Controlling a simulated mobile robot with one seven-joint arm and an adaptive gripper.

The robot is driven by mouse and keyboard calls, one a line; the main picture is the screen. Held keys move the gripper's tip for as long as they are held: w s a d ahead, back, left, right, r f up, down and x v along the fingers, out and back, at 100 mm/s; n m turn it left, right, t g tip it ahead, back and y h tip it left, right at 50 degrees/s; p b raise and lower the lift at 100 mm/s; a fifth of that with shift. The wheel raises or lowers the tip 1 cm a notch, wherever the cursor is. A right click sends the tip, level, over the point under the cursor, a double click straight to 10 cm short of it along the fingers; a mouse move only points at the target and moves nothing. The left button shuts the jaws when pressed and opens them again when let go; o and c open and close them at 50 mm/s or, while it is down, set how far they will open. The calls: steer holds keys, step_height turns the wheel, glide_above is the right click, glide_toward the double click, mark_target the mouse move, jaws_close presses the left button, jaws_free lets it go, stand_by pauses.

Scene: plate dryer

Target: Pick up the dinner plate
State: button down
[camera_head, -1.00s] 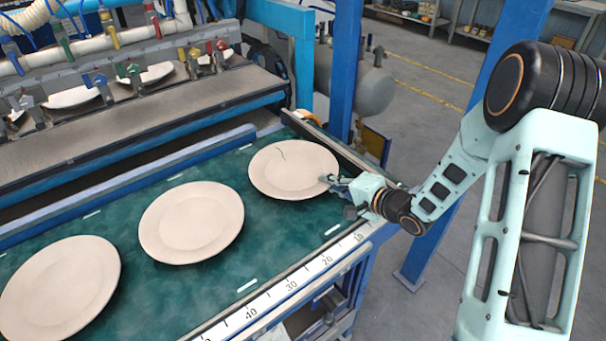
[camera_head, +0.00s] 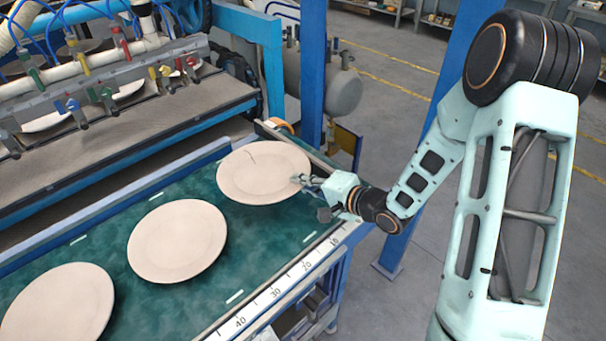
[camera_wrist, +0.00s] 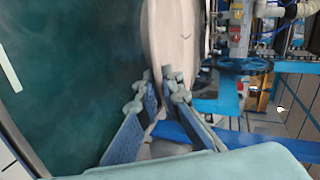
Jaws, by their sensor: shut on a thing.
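The dinner plate (camera_head: 262,178) is pale beige with a thin dark crack-like line near its far rim. It is at the far end of the green belt (camera_head: 120,215) in the head view. My gripper (camera_head: 300,181) is shut on its near right rim. In the wrist view the two blue-padded fingers (camera_wrist: 164,92) close on the rim of the plate (camera_wrist: 162,30), which shows at a steep angle. I cannot tell for sure whether the plate is clear of the belt.
Two similar plates, one in the middle (camera_head: 177,240) and one at the left (camera_head: 57,308), lie on the belt. A numbered scale (camera_head: 272,297) runs along its near edge. A dryer machine (camera_head: 110,130) stands behind. A blue post (camera_head: 312,75) rises beyond the far end.

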steer(key=s+r+p, duration=0.5)
steer(key=s+p, duration=0.2)
steer(key=s, duration=0.2)
steer(key=shift+s+a, duration=0.15)
steer(key=shift+a, duration=0.2)
